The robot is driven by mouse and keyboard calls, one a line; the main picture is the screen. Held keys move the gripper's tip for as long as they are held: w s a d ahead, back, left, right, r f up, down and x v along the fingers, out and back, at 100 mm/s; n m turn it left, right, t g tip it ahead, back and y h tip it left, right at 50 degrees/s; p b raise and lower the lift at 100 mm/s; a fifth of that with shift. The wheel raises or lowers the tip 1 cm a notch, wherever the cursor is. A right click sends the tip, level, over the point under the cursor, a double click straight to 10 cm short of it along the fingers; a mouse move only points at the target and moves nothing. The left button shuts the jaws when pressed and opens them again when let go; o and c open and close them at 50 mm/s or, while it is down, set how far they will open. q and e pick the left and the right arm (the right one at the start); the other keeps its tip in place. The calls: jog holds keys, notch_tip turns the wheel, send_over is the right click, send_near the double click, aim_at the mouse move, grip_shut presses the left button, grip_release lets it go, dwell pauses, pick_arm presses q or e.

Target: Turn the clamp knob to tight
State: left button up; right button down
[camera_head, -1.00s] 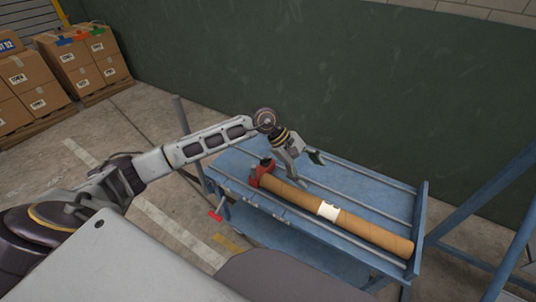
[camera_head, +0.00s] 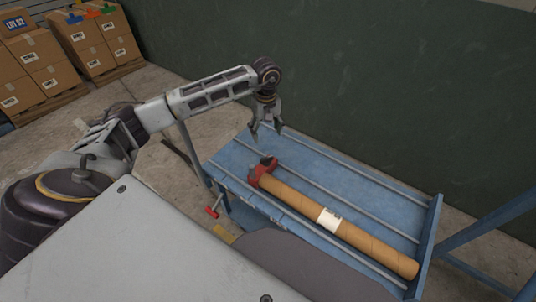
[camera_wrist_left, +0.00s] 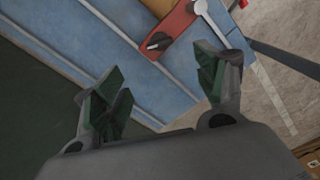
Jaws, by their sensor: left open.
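A red clamp (camera_head: 258,177) sits at the left end of a brown cardboard tube (camera_head: 350,233) on the blue bench. A black knob (camera_head: 267,161) is on top of the clamp; in the left wrist view the knob (camera_wrist_left: 157,42) shows a pale pointer mark on the red body (camera_wrist_left: 180,24). Its scale is too small to read. My left gripper (camera_head: 267,133) points down, open and empty, above and behind the clamp, apart from the knob. In the left wrist view its green-padded fingers (camera_wrist_left: 160,82) are spread wide, with the knob beyond them. My right gripper is not in view.
The blue bench (camera_head: 375,192) has long metal rails and a raised right end. A red handle (camera_head: 212,212) sticks out at its left front. A dark green wall (camera_head: 400,90) stands behind. Stacked boxes (camera_head: 40,62) are at the far left, on the concrete floor.

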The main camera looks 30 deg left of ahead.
aim_at(267, 157)
pick_arm(q)
notch_tip(267, 157, down, 14)
jog(key=shift+r+b, duration=0.2)
jog(key=shift+b, duration=0.1)
jog(key=shift+f, duration=0.1)
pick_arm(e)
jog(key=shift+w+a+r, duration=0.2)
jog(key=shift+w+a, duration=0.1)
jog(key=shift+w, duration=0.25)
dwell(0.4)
pick_arm(q)
jog(key=c, duration=1)
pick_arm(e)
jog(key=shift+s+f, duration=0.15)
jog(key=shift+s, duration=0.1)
